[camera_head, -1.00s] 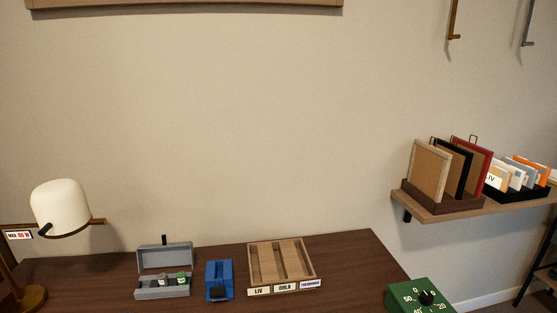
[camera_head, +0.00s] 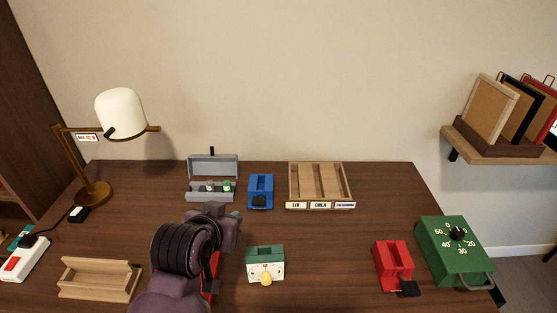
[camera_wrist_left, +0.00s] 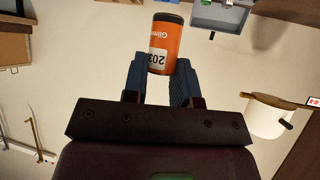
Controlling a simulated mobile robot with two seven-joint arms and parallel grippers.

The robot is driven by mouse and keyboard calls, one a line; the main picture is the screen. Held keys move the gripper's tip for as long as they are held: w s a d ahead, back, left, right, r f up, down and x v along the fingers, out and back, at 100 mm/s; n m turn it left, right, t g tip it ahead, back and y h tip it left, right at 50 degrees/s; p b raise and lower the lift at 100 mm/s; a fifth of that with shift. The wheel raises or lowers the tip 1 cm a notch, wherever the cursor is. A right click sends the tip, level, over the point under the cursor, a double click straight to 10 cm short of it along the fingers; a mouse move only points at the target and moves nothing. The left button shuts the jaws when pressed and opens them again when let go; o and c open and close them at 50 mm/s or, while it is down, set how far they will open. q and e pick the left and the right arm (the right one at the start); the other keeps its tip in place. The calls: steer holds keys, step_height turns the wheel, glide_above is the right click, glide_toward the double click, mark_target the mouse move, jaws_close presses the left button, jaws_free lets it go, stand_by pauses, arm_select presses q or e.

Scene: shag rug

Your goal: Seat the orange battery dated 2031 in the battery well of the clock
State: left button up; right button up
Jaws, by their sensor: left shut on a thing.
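My left gripper (camera_wrist_left: 160,80) is shut on an orange battery (camera_wrist_left: 166,45) with a black end in the left wrist view. Its white label shows "203", with the last digit cut off. In the head view my left arm rises from the bottom, left of centre, and the battery cannot be made out there. A small green box with a pale dial and a yellow knob (camera_head: 265,264), perhaps the clock, stands right of the arm. No battery well can be made out on it. My right gripper is not in view.
A grey open case (camera_head: 211,193) holds small cells at the back. Near it are a blue holder (camera_head: 260,190) and a wooden sorting tray (camera_head: 350,193). A red holder (camera_head: 393,264) and green timer (camera_head: 455,250) stand right. A wooden rack (camera_head: 98,281) and lamp (camera_head: 96,190) stand left.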

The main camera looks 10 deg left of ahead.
arm_select(q)
steer(key=w+d+r+m+g+h+p, duration=0.1)
steer(key=w+d+r+m+h+p, duration=0.15)
steer(key=w+r+m+h, duration=0.6)
steer(key=n+y+b, duration=0.2)
steer(key=y+b, duration=0.1)
glide_above(265, 233)
step_height(265, 233, down, 18)
steer(key=shift+g, duration=0.4)
step_height(265, 233, down, 6)
steer(key=shift+r+b, duration=0.15)
steer(key=shift+b, duration=0.7)
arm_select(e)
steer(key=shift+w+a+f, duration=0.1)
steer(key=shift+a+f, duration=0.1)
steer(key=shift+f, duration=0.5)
